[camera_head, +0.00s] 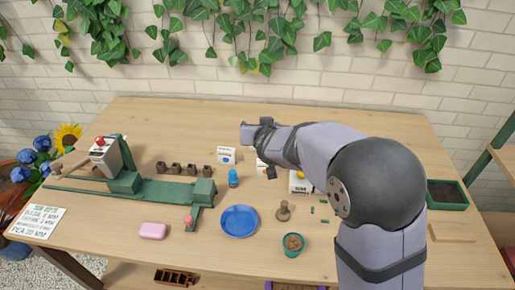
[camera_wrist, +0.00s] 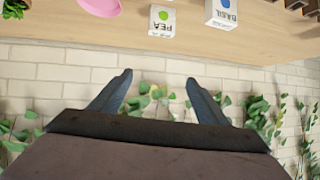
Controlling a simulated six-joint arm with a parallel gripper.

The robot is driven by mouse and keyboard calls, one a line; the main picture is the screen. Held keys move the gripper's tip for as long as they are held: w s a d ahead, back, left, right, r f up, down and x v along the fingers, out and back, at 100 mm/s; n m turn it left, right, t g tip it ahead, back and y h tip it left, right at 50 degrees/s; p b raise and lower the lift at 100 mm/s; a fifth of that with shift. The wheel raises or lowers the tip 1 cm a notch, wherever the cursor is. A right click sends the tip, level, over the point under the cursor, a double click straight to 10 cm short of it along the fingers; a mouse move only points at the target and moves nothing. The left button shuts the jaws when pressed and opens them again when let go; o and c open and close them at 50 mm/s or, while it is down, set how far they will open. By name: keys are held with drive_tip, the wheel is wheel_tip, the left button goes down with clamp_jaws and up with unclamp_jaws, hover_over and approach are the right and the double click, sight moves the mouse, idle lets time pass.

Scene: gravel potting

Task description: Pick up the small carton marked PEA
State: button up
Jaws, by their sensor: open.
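The small carton marked PEA (camera_wrist: 162,19) is white with a green dot. It stands near the back edge of the table and appears upside down in the wrist view. In the head view, a white carton partly hidden behind my arm (camera_head: 261,165) seems to be the same one, but its label cannot be read there. My gripper (camera_wrist: 158,78) is open and empty. Its two fingers point toward the brick wall, apart from the carton. In the head view my arm hides much of the area around it.
A carton marked BASIL (camera_wrist: 221,13) with a blue dot stands beside PEA. Another carton (camera_head: 298,184) is partly behind my arm. A pink item (camera_wrist: 100,6) is nearby. Ivy hangs on the wall.

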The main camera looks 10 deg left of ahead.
drive_tip(key=w+f+t+h, duration=0.1)
drive_tip(key=f, duration=0.2)
drive_tip(key=w+a+f, duration=0.1)
drive_tip(key=f, duration=0.3)
drive_tip(key=w+a+f+m+t+h+b, duration=0.1)
drive_tip(key=f, duration=0.3)
drive_tip(key=shift+w+t+h, duration=0.3)
drive_tip(key=shift+x, duration=1.05)
drive_tip(key=shift+w, duration=0.1)
drive_tip(key=shift+p+x, duration=0.85)
drive_tip(key=shift+x, duration=1.6)
drive_tip(key=c, duration=1.1)
